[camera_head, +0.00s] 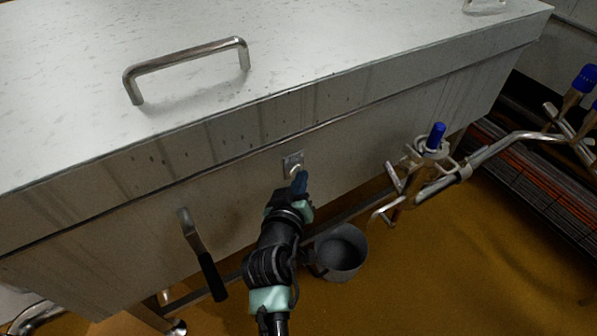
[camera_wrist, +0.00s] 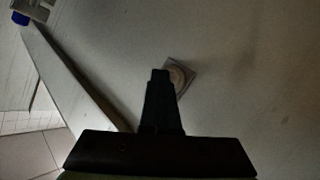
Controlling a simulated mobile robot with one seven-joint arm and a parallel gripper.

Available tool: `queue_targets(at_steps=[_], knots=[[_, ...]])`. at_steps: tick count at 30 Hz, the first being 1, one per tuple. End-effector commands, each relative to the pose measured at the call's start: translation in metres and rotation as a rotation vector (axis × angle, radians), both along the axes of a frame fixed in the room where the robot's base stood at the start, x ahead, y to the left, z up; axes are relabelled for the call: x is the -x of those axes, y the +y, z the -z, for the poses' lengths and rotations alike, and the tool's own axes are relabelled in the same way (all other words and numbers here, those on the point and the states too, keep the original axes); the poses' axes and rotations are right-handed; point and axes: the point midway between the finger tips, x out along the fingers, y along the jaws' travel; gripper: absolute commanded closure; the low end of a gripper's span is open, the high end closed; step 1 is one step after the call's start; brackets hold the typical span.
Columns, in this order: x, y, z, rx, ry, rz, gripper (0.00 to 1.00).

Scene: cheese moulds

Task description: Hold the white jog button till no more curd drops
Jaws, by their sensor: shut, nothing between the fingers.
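The white jog button (camera_head: 296,170) sits on a small square metal plate (camera_head: 291,159) on the front wall of a steel vat. My gripper (camera_head: 299,180) is shut and empty, with its fingertips at the button, partly covering it in the head view. In the wrist view, the gripper (camera_wrist: 160,76) reaches up to the button (camera_wrist: 178,76), which shows just right of the fingertips. I cannot tell whether the tips touch or press it. No curd shows in either view.
The steel vat (camera_head: 300,60) has a lid with a bar handle (camera_head: 187,66). A black-gripped lever (camera_head: 203,255) hangs left of my arm. A grey bucket (camera_head: 342,252) stands right of it. A blue-topped valve with pipes (camera_head: 435,137) juts out at right. The yellow-brown floor (camera_head: 450,270) is open at lower right.

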Motion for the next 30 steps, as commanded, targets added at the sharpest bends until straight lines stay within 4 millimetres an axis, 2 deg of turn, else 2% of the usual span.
queue_targets(at_steps=[13,24,30], knots=[[0.014,-0.010,-0.001,-0.001,0.001,0.000,1.00],[0.016,-0.012,-0.001,0.000,0.000,0.000,1.00],[0.031,-0.023,-0.003,-0.001,0.003,0.002,1.00]])
